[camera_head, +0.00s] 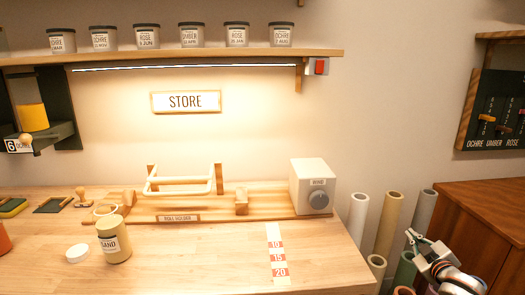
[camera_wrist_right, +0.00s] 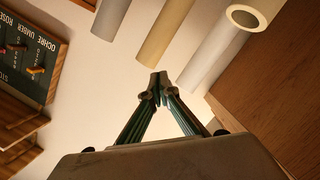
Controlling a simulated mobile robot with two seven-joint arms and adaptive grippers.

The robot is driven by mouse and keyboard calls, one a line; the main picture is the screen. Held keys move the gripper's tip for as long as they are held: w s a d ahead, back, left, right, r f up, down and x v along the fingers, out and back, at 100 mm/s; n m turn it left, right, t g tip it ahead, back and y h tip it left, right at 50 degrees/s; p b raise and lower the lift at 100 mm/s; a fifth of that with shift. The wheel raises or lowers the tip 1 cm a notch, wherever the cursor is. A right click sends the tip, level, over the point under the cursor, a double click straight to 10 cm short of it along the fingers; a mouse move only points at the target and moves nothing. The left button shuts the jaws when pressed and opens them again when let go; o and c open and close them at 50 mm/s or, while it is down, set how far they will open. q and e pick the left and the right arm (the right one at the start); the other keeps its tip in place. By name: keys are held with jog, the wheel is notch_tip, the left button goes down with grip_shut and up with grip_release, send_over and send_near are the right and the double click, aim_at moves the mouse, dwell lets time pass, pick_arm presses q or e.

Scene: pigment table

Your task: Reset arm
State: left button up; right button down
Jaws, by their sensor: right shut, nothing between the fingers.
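My right gripper (camera_head: 412,236) is at the lower right in the head view, off the right end of the table and in front of the standing paper rolls. In the right wrist view its fingertips (camera_wrist_right: 155,84) meet, and nothing shows between them. The gripper is shut and empty. My left gripper is in neither view.
Paper rolls (camera_head: 390,222) stand between the table (camera_head: 200,255) and a brown wooden cabinet (camera_head: 488,205). The table's front middle is clear.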

jog(key=s+a+f+g+y, duration=0.3)
jog(key=s+a+f, duration=1.4)
jog(key=f, duration=0.2)
jog(key=s+a+f+m+g+y+p, duration=0.1)
jog(key=s+a+f, duration=0.1)
jog(key=s+a, duration=0.5)
jog(key=s+a+f+m+g, duration=0.1)
jog(key=s+a, duration=0.6)
jog(key=s, duration=0.8)
jog(key=shift+s+a+f+m+y+p, duration=0.2)
jog(key=shift+a+f+m+y+p, duration=0.15)
jog(key=shift+f, duration=0.5)
